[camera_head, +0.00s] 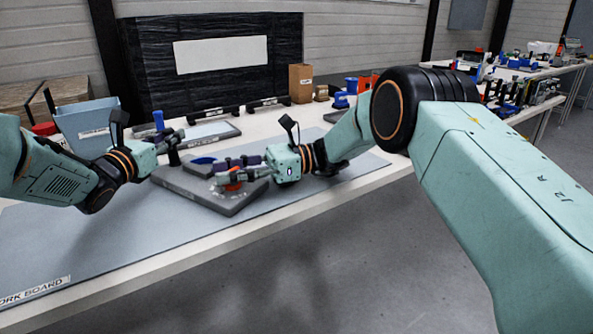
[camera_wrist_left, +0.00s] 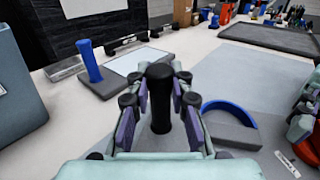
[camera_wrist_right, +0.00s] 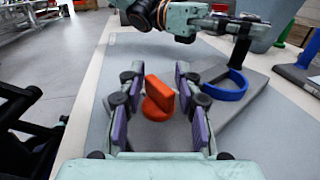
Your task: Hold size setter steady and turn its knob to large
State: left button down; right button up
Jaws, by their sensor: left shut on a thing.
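The size setter is a flat grey board (camera_head: 213,195) on the work mat, with a black upright post (camera_head: 173,157), a blue ring (camera_head: 204,160) and an orange-red knob (camera_head: 236,180). My left gripper (camera_head: 172,143) is shut on the post, which stands between its fingers in the left wrist view (camera_wrist_left: 160,100). My right gripper (camera_head: 228,172) is open at the knob. In the right wrist view the knob's raised grip (camera_wrist_right: 158,92) lies between the purple finger pads, with gaps on both sides. The right fingers partly hide the knob in the head view.
A blue-grey bin (camera_head: 88,125) stands at the back left. The mat (camera_head: 130,240) is clear in front, up to the table's front edge.

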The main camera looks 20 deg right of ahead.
jog(key=shift+s+m+t+h, duration=0.1)
jog(key=shift+m+t+h, duration=0.25)
jog(key=shift+m+t, duration=0.9)
jog(key=shift+m+t+h, duration=0.35)
jog(key=shift+m+t, duration=0.4)
jog(key=shift+t, duration=1.3)
jog(key=v, duration=1.2)
jog(key=shift+d+r, duration=0.15)
jog(key=shift+s+r+n+g, duration=0.1)
jog(key=shift+s+n+g, duration=0.25)
jog(key=shift+n, duration=0.35)
jog(key=shift+s+r+n+g, duration=0.15)
jog(key=shift+n+g, duration=0.4)
jog(key=shift+n, duration=0.45)
jog(key=n+g, duration=0.1)
jog(key=n, duration=0.2)
jog(key=shift+s+r+g, duration=0.1)
jog(key=shift+r+g, duration=0.05)
jog(key=shift+g, duration=0.15)
jog(key=shift+s+n+g, duration=0.1)
jog(key=shift+n+g, duration=0.4)
jog(key=shift+n, duration=0.4)
jog(key=shift+o, duration=0.3)
jog(key=shift+r, duration=0.1)
